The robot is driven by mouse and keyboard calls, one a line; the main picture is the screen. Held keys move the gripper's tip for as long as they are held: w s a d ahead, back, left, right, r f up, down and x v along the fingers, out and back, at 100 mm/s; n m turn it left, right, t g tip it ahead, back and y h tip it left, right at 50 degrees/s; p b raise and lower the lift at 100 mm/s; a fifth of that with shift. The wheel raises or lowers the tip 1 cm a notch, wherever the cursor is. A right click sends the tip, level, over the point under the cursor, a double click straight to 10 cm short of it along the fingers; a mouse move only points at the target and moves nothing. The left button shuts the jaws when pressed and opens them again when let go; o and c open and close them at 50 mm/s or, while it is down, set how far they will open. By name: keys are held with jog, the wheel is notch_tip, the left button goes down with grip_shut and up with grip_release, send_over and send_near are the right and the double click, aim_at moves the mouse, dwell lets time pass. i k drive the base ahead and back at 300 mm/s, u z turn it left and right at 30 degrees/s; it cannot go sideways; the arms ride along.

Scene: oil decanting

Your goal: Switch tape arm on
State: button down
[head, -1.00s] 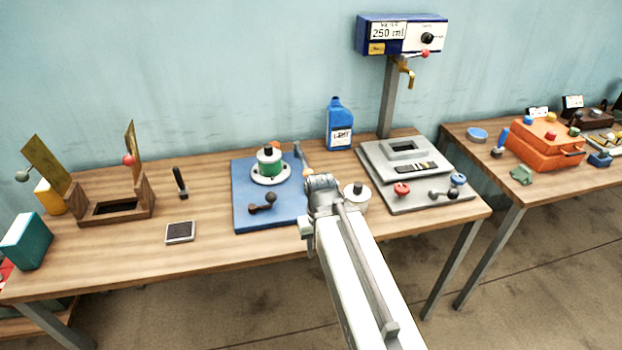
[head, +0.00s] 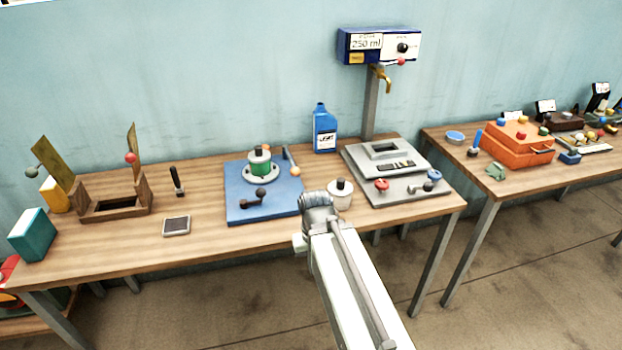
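A blue board (head: 238,205) on the long table carries a green spool (head: 261,166) on a pale round base. At the board's back right is a thin pale arm (head: 288,158) with an orange knob at its near end; I take it for the tape arm. It points toward the front, right of the spool. A dark crank handle (head: 254,198) lies at the front of the board. My gripper (head: 318,203) is in front of the board's right edge, apart from the orange knob in the picture. Its fingers are hidden behind the wrist.
A grey stand (head: 407,187) with a blue dispenser box (head: 379,45) is further right, a blue bottle (head: 324,130) behind. Wooden holder (head: 100,203) stands left. Table front is clear.

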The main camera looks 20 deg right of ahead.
aim_at(294, 171)
jog(key=u, duration=0.05)
jog(key=k, duration=0.15)
jog(key=u, duration=3.6)
jog(key=k, duration=1.1)
jog(key=z, duration=1.9)
jog(key=i, duration=1)
jog(key=u, duration=0.05)
